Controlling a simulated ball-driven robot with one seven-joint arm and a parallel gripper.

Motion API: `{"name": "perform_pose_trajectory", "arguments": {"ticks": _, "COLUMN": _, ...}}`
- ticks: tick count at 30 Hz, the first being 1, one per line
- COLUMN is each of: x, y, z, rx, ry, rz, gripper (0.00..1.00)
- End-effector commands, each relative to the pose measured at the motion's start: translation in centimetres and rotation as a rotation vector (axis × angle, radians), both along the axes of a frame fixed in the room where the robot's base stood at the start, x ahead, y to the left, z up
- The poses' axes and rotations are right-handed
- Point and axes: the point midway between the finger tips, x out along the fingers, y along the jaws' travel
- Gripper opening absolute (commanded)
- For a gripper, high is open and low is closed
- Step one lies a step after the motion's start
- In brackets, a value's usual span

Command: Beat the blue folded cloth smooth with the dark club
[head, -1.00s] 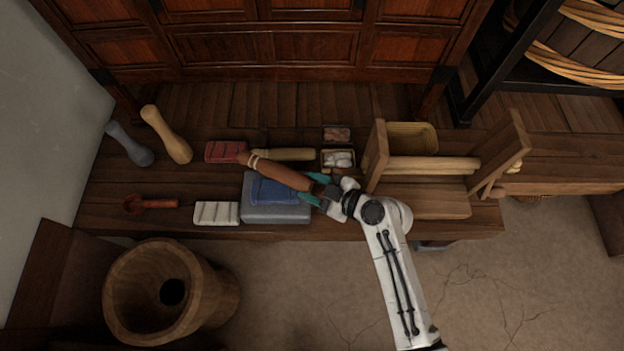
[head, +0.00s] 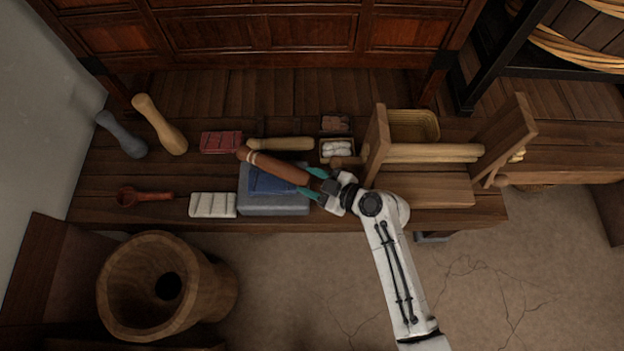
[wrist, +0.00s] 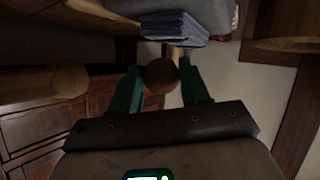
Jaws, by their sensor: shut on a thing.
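The blue folded cloth (head: 270,183) lies on a grey block (head: 274,206) on the low wooden bench, in the head view. My gripper (head: 313,183) is shut on the dark club (head: 280,166), a reddish-brown club with pale bands. The gripper is just right of the block. The club slants up and left across the cloth's back edge and hides part of it; I cannot tell whether it touches. In the wrist view the club's round brown end (wrist: 160,76) sits between the teal fingers, with the cloth (wrist: 174,27) beyond.
A wooden frame (head: 430,170) stands close on the right.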

Motion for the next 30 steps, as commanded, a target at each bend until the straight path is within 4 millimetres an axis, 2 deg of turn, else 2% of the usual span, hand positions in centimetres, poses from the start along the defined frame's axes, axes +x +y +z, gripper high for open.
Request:
{"name": "perform_pose_trajectory", "arguments": {"ticks": 1, "x": 0.0, "y": 0.0, "z": -1.2, "rx": 0.001, "ry": 0.0, "rz": 0.0, "gripper": 0.0}}
{"name": "perform_pose_trajectory", "arguments": {"ticks": 7, "x": 0.0, "y": 0.0, "z": -3.4, "rx": 0.001, "ry": 0.0, "rz": 0.0, "gripper": 0.0}}
{"name": "perform_pose_trajectory", "arguments": {"ticks": 9, "x": 0.0, "y": 0.0, "z": -2.5, "rx": 0.0, "ry": 0.0, "rz": 0.0, "gripper": 0.0}}
{"name": "perform_pose_trajectory", "arguments": {"ticks": 21, "x": 0.0, "y": 0.0, "z": -2.5, "rx": 0.0, "ry": 0.002, "rz": 0.0, "gripper": 0.0}}
{"name": "perform_pose_trajectory", "arguments": {"ticks": 30, "x": 0.0, "y": 0.0, "z": 0.8, "rx": -0.001, "ry": -0.001, "rz": 0.0, "gripper": 0.0}}
